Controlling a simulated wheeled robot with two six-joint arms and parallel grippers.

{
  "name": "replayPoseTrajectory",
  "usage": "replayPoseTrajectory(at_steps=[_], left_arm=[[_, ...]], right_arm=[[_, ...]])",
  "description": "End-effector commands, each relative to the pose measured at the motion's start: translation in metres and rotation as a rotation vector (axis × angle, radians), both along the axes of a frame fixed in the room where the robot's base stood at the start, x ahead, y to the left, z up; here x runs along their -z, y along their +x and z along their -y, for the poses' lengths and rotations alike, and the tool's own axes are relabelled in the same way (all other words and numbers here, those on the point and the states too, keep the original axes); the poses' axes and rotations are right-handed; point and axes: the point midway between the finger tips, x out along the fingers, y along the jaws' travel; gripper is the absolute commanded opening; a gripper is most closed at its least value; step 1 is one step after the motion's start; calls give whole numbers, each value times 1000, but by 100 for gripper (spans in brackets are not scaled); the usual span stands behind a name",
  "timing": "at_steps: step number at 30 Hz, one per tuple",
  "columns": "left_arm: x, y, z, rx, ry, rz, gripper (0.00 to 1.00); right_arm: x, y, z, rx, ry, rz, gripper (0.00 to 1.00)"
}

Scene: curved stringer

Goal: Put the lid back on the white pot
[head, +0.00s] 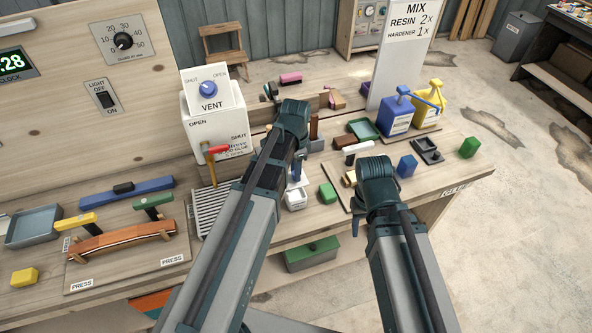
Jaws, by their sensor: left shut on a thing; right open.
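The small white pot (296,200) stands on the bench, just right of the slatted grey rack. My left gripper (298,172) is directly above it, pointing down and shut on a small white piece (298,182) that looks like the lid. The lid is close over the pot's top; I cannot tell whether they touch. My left wrist and forearm hide part of this area. My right gripper (359,200) is open, low over the bench to the right of the pot, largely hidden by its own wrist.
The white vent box (216,120) with a red-handled lever (216,150) stands to the left. Blue (398,115) and yellow (428,107) jugs stand at the back right. A curved wooden piece (122,240) lies at left.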

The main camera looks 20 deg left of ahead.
Motion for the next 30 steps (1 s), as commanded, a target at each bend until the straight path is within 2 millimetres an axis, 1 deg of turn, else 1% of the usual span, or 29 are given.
replayPoseTrajectory(at_steps=[5,11,24,30], left_arm=[[4,0,0,0,0,0,0],[14,0,0,0,0,0,0],[54,0,0,0,0,0,0],[64,0,0,0,0,0,0]], right_arm=[[4,0,0,0,0,0,50],[14,0,0,0,0,0,50],[54,0,0,2,0,0,50],[64,0,0,2,0,0,50]])
